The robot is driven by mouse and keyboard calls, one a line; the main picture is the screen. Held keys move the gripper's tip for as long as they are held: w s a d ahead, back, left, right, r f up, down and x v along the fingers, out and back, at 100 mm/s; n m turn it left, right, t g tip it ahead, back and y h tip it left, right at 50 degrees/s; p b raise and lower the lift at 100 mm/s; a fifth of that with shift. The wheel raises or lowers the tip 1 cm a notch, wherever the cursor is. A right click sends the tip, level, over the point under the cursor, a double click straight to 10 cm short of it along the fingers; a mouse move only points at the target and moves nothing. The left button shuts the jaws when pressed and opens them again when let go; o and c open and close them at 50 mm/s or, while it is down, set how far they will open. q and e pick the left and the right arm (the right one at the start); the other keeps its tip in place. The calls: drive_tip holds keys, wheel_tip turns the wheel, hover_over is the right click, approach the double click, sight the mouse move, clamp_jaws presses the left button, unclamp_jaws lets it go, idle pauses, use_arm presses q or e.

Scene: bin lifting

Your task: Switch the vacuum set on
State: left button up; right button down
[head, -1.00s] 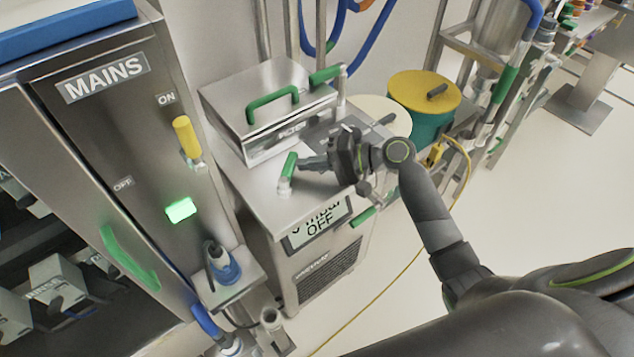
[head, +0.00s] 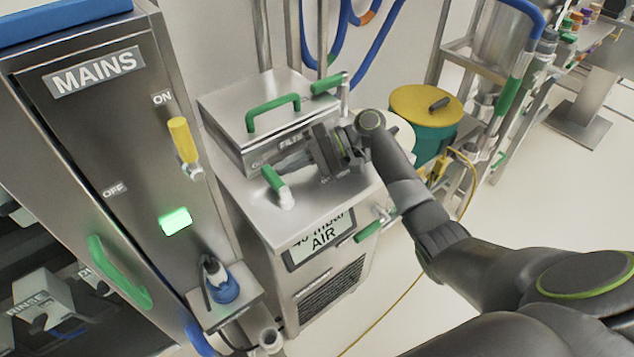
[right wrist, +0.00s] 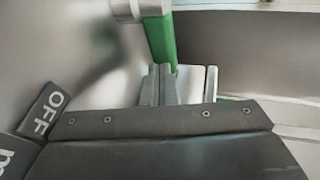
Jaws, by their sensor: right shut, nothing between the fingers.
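The vacuum set (head: 345,283) is a steel cabinet with a display (head: 320,240) on its front that reads AIR, under a partly hidden line ending in mbar. A short green-handled lever (head: 273,179) stands on its top, its handle leaning to the upper left. My right gripper (head: 282,164) is shut and empty, with its fingertips close behind the lever's green end; I cannot tell whether they touch. In the right wrist view the shut fingers (right wrist: 158,85) point at the lower end of a green handle (right wrist: 160,42). My left gripper is out of view.
A steel filter box (head: 262,110) with a green handle sits on the cabinet, close behind my gripper. The MAINS panel (head: 135,150) with a yellow lever (head: 183,140) and lit green lamp stands left. A yellow-lidded drum (head: 427,105) is at right. Floor is open at right.

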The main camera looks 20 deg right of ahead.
drive_tip(key=shift+w+a, duration=0.1)
drive_tip(key=shift+a, duration=0.15)
idle(0.4)
wheel_tip(320, 180, up, 10)
idle(0.6)
